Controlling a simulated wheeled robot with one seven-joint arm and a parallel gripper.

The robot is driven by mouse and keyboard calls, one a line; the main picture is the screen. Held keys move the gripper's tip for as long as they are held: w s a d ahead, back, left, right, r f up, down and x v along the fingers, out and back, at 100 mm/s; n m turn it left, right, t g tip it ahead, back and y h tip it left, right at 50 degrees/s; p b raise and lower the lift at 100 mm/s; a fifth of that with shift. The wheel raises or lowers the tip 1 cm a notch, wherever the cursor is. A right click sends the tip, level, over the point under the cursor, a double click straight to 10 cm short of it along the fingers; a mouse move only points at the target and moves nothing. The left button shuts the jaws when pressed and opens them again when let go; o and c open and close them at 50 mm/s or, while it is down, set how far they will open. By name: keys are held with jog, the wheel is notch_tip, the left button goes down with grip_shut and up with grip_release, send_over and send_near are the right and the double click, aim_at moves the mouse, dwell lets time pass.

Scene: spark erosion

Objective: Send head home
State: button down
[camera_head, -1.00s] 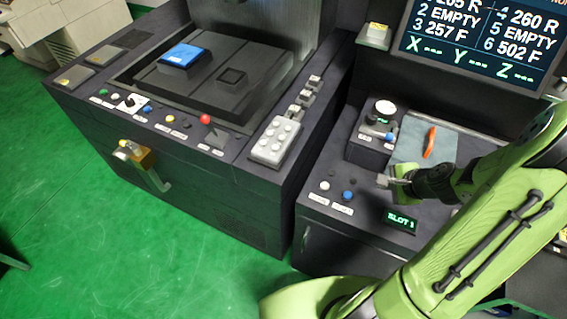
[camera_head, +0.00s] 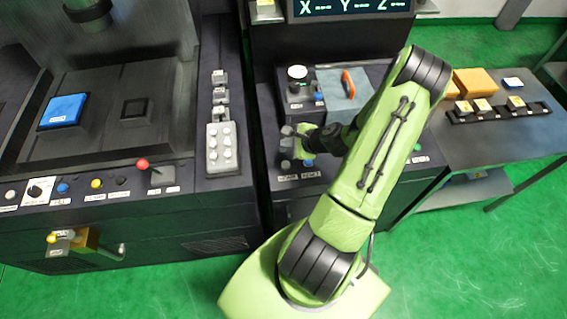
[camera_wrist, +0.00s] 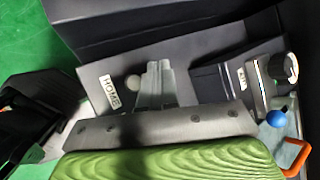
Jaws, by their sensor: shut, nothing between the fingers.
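The HOME label (camera_head: 287,178) is on the front of the dark console, beside another label (camera_head: 312,174). My gripper (camera_head: 289,132) is over the left part of this console, fingers together and empty. In the wrist view the fingertips (camera_wrist: 160,68) are just right of the pale button; I cannot tell whether they touch it. The screen (camera_head: 345,8) behind shows X, Y and Z, its upper part cut off.
Right is a table with orange blocks (camera_head: 474,82).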

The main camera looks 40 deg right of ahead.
aim_at(287, 166)
notch_tip(287, 166, down, 9)
jog(key=b, duration=0.7)
jog(key=shift+r, duration=0.1)
dwell(1.5)
jog(key=shift+f+b, duration=0.35)
jog(key=shift+f, duration=0.05)
